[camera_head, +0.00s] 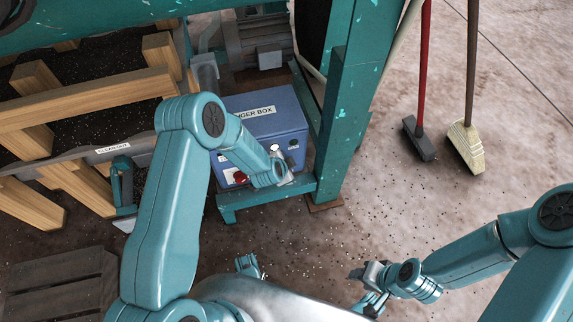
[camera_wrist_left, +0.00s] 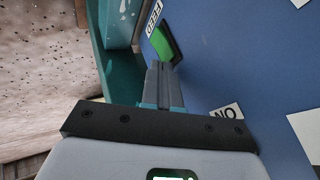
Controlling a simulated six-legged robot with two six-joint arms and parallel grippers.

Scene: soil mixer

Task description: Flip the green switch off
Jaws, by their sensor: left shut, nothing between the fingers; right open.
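The green switch (camera_wrist_left: 162,43) is on the blue face of the control box, near its edge, in the left wrist view. My left gripper (camera_wrist_left: 161,66) is shut and empty, with its fingertips right at the lower end of the switch; I cannot tell whether they touch. In the head view the left gripper (camera_head: 283,177) is at the lower right of the front of the blue box (camera_head: 262,108), and the switch is hidden there. My right gripper (camera_head: 364,286) is open and empty, low over the floor, away from the box.
A red button (camera_head: 240,177) is on the box front, left of my left gripper. A teal frame post (camera_head: 345,110) stands right of the box. Wooden slats (camera_head: 90,98) lie at left. A red-handled broom (camera_head: 420,135) and a pale-headed one (camera_head: 467,145) stand at the back right.

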